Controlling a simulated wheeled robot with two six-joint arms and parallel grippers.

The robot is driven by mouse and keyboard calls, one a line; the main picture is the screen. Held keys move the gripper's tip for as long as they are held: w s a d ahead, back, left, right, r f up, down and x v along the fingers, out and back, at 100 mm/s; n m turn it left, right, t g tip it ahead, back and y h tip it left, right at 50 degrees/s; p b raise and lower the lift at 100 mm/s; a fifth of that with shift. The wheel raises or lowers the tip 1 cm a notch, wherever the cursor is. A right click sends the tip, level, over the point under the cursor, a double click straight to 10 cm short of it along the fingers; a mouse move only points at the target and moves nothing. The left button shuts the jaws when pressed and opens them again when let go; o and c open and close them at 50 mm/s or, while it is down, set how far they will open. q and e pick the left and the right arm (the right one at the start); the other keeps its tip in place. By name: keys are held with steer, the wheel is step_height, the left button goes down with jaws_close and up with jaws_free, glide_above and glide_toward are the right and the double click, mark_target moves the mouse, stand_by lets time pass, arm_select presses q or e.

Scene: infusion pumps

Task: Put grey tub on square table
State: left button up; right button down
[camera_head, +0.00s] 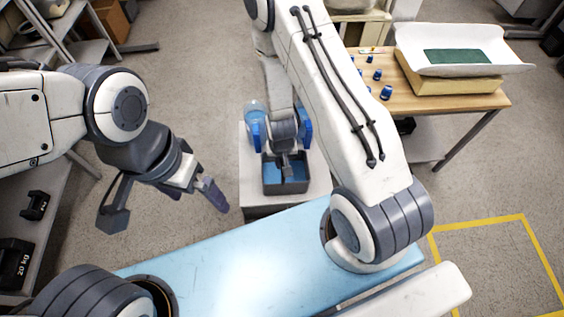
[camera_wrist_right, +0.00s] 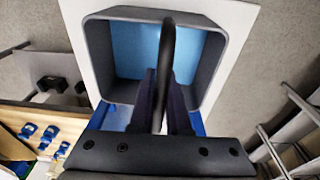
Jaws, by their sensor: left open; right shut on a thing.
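The grey tub (camera_head: 270,188) is an open square box with a blue inside, in the middle of the head view. It also fills the upper part of the right wrist view (camera_wrist_right: 98,45). My right gripper (camera_head: 286,168) points down at the tub, with its fingers (camera_wrist_right: 165,95) shut on it. A dark arched bar crosses in front of the tub in the wrist view. A small white-topped table (camera_head: 318,192) shows under the tub; I cannot tell whether they touch. My left gripper (camera_head: 165,205) is open and empty at the left, over the floor.
A wooden table (camera_head: 485,101) at the right holds several small blue items (camera_head: 386,92) and a white tray (camera_head: 440,40) with a green pad. Metal shelves with dark weights (camera_head: 18,258) stand at the left. Yellow tape (camera_head: 485,222) marks the floor at the right. Blue parts flank my right wrist.

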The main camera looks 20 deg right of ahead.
steer(key=c, duration=0.9)
jaws_free()
steer(key=shift+r, duration=0.1)
